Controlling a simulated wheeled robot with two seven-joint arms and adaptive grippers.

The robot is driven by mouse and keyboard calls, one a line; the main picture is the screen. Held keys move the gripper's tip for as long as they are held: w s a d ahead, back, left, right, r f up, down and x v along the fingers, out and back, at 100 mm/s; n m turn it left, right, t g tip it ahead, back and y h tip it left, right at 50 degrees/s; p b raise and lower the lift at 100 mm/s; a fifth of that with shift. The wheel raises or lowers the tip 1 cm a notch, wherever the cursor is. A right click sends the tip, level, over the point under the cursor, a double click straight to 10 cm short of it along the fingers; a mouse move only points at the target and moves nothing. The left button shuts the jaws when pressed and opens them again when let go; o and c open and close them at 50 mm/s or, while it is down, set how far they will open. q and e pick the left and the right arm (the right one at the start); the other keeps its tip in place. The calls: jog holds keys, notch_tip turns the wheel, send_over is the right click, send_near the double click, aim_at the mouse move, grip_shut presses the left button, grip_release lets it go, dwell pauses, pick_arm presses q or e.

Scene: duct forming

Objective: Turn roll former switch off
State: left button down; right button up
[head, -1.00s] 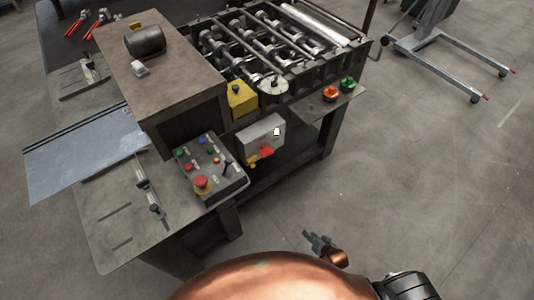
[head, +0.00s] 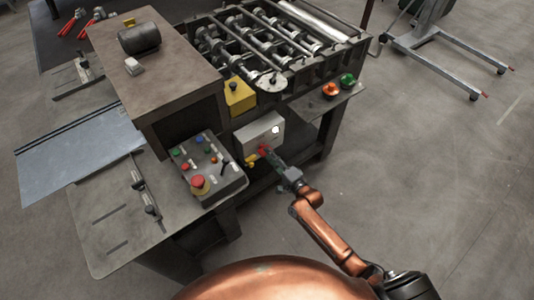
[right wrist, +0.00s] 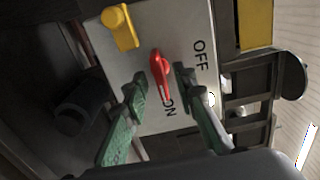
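The roll former switch box is a light grey panel (head: 262,132) on the machine's front. It also fills the middle of the right wrist view (right wrist: 130,60). Its red switch handle (right wrist: 160,72) points down in that view, its lower end beside the ON label; the OFF label (right wrist: 200,55) is at upper right. My right gripper (right wrist: 161,86) is open, its green fingertips on either side of the handle, with visible gaps. In the head view my right gripper (head: 272,160) is at the box and partly covers the red handle. My left gripper is not in view.
A yellow knob (right wrist: 120,27) sits on the box beside the handle. A control panel (head: 207,168) with a red emergency button stands left of the box. Green and orange buttons (head: 338,84) are on the ledge at right.

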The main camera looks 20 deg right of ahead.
jog(key=shift+x, duration=0.85)
jog(key=shift+w, duration=0.1)
jog(key=c, duration=0.7)
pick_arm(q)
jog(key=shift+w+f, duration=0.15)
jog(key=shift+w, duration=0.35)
pick_arm(e)
grip_shut()
